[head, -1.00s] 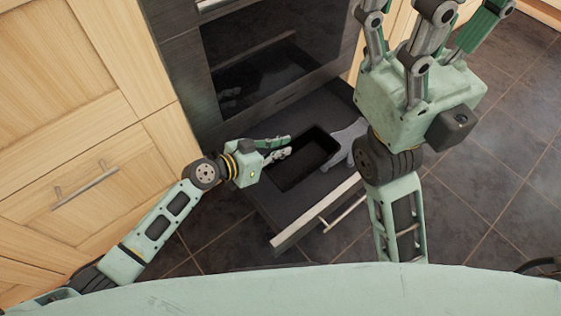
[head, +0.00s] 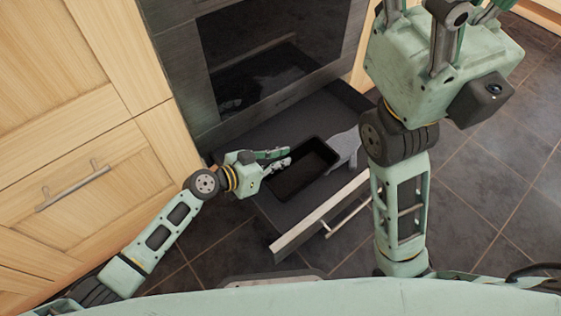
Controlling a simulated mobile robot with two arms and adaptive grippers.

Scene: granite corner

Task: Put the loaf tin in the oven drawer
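The loaf tin (head: 312,179) is a black rectangular open tin. It lies inside the pulled-out oven drawer (head: 253,133), a dark drawer with a pale front edge below the oven. My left gripper (head: 287,156) is at the tin's left rim, its two fingers overlapping the rim in the picture. I cannot tell whether they pinch it or sit apart from it. My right gripper (head: 450,25) is raised high at the upper right, away from the tin. Its fingertips are cut off by the top edge.
A grey flat object (head: 345,147) lies in the drawer right of the tin, partly hidden by my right arm. The oven door (head: 270,60) stands above the drawer. Wooden cabinets (head: 70,150) border the left. Tiled floor (head: 490,180) is clear at the right.

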